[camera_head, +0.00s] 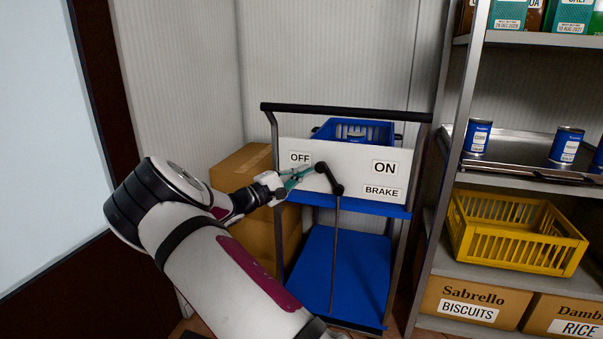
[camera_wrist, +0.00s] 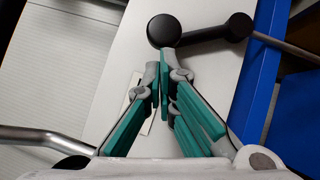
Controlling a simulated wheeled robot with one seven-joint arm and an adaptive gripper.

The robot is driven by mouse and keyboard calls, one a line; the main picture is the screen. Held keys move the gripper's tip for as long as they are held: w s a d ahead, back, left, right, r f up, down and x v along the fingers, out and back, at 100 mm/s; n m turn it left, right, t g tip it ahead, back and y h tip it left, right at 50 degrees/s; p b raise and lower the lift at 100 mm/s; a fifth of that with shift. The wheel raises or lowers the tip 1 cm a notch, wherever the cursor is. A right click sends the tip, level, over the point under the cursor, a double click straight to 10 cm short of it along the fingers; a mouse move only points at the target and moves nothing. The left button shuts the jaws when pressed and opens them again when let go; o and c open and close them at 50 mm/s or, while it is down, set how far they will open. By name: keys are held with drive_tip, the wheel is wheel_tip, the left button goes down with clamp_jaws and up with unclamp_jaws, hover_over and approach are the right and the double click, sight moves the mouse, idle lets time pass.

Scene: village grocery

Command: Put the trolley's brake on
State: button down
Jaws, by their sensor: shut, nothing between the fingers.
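The trolley (camera_head: 409,213) has blue shelves and a white panel (camera_head: 345,158) with OFF at left, ON at right and BRAKE below ON. A black brake lever (camera_head: 331,179) is on the panel; its round knob (camera_head: 321,167) points up and left, to the OFF side. In the wrist view the knob (camera_wrist: 163,30) is just beyond my fingertips, and the arm runs right to its hub (camera_wrist: 238,27). My gripper (camera_head: 307,172) is shut and empty, left of the knob; in the wrist view its fingertips (camera_wrist: 165,62) are close to it. I cannot tell if they touch.
A blue crate (camera_head: 352,126) stands on the trolley behind the panel. Cardboard boxes (camera_head: 240,170) are stacked left of the trolley. A metal shelf unit (camera_head: 497,177) with cans, a yellow crate (camera_head: 510,236) and boxes stands at the right. A black handlebar (camera_head: 345,111) runs above the panel.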

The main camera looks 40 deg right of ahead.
drive_tip(key=shift+s+d+r+m, duration=0.1)
drive_tip(key=shift+s+r+m, duration=0.05)
drive_tip(key=shift+r+m, duration=0.15)
drive_tip(key=shift+s+d+r+y+p, duration=0.1)
drive_tip(key=shift+d+r+y+p, duration=0.1)
drive_tip(key=shift+y+p, duration=0.1)
drive_tip(key=shift+s+d+r+m+t+y+b, duration=0.25)
drive_tip(key=shift+s+d+r+m+y+b, duration=0.5)
drive_tip(key=shift+s+d+m+y, duration=0.6)
drive_tip(key=shift+s+d+r+m+t+y+b, duration=0.3)
drive_tip(key=shift+s+d+r+m+y+b, duration=0.45)
drive_tip(key=shift+s+m, duration=0.9)
drive_tip(key=shift+s+d+r+m+t+y+b, duration=0.25)
drive_tip(key=shift+s+d+r+m+y+b, duration=0.45)
drive_tip(key=shift+s+d+m+y, duration=0.8)
drive_tip(key=shift+a+f, duration=0.15)
drive_tip(key=w+r+p+v, duration=0.1)
drive_tip(key=p+v, duration=0.3)
drive_tip(key=v, duration=0.9)
drive_tip(key=shift+w, duration=0.7)
